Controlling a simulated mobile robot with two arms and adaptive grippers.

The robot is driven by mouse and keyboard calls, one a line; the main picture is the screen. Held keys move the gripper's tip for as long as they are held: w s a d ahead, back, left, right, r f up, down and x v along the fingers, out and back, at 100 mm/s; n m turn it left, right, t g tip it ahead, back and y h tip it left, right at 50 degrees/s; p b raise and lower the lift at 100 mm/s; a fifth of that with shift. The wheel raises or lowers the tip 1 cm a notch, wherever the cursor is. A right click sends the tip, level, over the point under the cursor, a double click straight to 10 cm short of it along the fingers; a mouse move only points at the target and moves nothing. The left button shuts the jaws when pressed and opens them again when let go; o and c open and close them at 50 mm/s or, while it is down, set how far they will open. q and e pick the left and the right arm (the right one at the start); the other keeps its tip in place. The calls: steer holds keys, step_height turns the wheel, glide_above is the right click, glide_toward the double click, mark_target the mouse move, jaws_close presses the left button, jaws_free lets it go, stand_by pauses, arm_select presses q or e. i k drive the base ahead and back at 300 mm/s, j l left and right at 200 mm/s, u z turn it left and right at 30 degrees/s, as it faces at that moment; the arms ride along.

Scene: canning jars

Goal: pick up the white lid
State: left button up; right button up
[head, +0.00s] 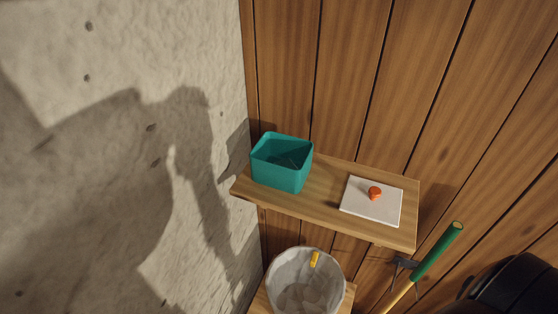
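The white lid (359,204) is a flat square plate with an orange-red knob (375,192) in its middle. It lies flat on the right part of a wooden shelf (323,196) in the head view. Nothing holds it. Neither of my grippers can be seen in this view.
A teal open box (280,176) stands on the shelf's left end, with something dark and thin inside. Below is a whitish round container (335,265) with a yellow piece at its rim. A green-handled tool (437,251) stands at the lower right, beside a black object (520,290).

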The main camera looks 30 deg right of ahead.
mark_target(362, 198)
steer(key=z, duration=1.55)
steer(key=k+l+z, duration=0.2)
steer(key=j, duration=0.1)
